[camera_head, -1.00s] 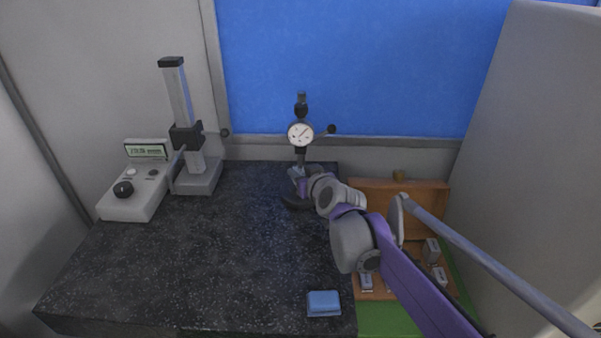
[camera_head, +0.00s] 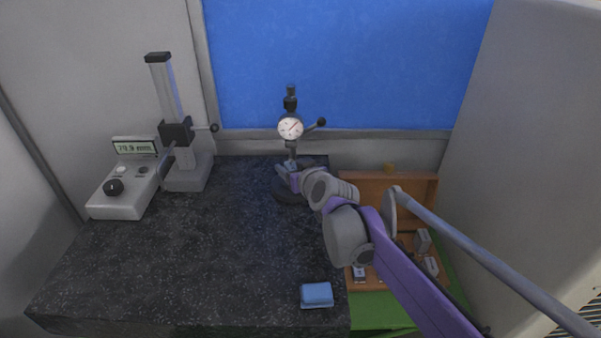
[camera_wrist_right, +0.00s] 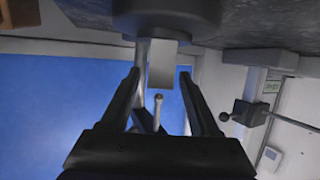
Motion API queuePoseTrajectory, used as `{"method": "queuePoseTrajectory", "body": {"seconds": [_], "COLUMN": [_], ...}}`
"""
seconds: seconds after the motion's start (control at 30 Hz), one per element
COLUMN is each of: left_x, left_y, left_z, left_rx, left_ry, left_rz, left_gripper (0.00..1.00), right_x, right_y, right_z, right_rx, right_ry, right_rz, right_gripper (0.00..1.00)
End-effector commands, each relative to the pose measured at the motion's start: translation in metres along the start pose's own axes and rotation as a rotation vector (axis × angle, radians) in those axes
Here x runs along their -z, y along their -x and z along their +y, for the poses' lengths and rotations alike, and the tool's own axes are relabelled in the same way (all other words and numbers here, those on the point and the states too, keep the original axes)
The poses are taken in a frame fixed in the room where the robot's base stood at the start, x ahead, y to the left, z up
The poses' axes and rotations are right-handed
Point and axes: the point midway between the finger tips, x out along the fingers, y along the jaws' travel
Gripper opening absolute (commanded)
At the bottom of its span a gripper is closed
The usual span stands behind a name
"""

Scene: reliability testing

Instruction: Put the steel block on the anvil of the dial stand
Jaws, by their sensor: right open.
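The dial stand (camera_head: 291,128) stands upright at the back of the dark stone plate, with a round white dial. My right gripper (camera_head: 286,169) is at its lower part, just above the round dark base (camera_head: 290,195). In the right wrist view, which is turned upside down, the grey steel block (camera_wrist_right: 161,62) sits against the round dark base (camera_wrist_right: 165,18), in line with the dial's thin plunger (camera_wrist_right: 158,98). The open fingers lie on either side of the block with gaps visible. The anvil's top face under the block is hidden. My left gripper is not in view.
A height gauge (camera_head: 176,132) and a grey control box (camera_head: 122,197) stand at the back left. A blue block (camera_head: 317,295) lies near the plate's front right. A wooden case (camera_head: 431,190) with several grey blocks lies on green at right. The plate's middle is clear.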

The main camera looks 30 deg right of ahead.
Motion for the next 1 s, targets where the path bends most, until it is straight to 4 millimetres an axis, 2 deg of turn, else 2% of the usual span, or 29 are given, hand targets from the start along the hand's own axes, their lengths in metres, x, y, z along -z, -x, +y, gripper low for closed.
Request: {"method": "queuePoseTrajectory", "body": {"seconds": [0.5, 0.7, 1.0], "left_x": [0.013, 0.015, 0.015], "left_y": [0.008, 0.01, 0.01], "left_z": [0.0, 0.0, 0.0], "left_rx": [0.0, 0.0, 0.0], "left_ry": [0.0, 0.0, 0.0], "left_rz": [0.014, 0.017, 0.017], "left_gripper": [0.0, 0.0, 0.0], "right_x": [0.001, 0.001, 0.0], "right_y": [0.093, 0.111, 0.115], "right_z": [0.0, 0.0, 0.0], "right_rx": [-0.001, -0.001, 0.0], "right_ry": [-0.001, -0.001, -0.001], "right_rz": [0.002, 0.0, 0.0], "right_gripper": [0.62, 0.62, 0.62]}}
